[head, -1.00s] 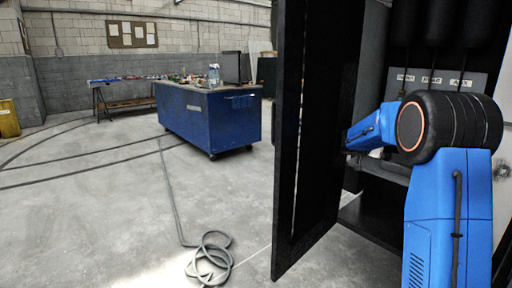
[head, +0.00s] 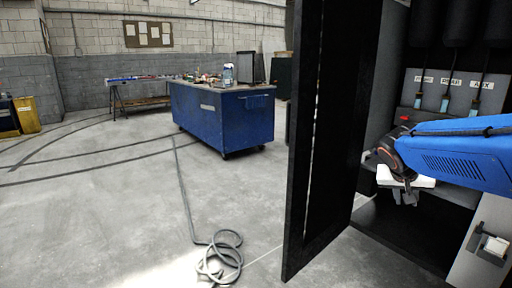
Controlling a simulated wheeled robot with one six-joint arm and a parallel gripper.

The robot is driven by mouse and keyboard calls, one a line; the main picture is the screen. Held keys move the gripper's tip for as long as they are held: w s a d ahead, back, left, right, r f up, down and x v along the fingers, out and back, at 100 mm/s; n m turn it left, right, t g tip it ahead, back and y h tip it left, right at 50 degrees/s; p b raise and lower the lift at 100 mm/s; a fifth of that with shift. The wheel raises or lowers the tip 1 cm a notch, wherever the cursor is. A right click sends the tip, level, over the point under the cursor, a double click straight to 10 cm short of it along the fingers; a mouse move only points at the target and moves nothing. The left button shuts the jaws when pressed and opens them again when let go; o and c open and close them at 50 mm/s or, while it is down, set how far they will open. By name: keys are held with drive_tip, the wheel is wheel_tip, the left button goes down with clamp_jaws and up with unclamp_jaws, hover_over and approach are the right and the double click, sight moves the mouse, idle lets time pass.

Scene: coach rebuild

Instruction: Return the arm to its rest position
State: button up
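My blue arm (head: 460,150) reaches in from the right edge of the head view, in front of an open dark cabinet. Its black wrist joint is at the arm's left end.
A tall black cabinet door (head: 325,140) stands open left of the arm. Inside, a grey panel (head: 420,88) carries labelled switches. A blue workbench (head: 225,120) stands further back. A coiled hose (head: 222,258) lies on the otherwise open floor at left.

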drive_tip(key=s+a+f+n+y, duration=0.2)
drive_tip(key=s+a+f, duration=0.1)
drive_tip(key=s, duration=0.5)
drive_tip(key=s+a+f+n+y, duration=0.2)
drive_tip(key=s+a+f, duration=0.1)
drive_tip(key=s+a, duration=0.3)
drive_tip(key=s+a+f+n+y, duration=0.1)
drive_tip(key=s+a+f+y, duration=0.1)
drive_tip(key=s+a, duration=0.3)
drive_tip(key=s+f, duration=0.1)
drive_tip(key=s, duration=0.3)
drive_tip(key=shift+s+a+f+n, duration=0.25)
drive_tip(key=shift+s+n, duration=0.05)
drive_tip(key=shift+n, duration=0.1)
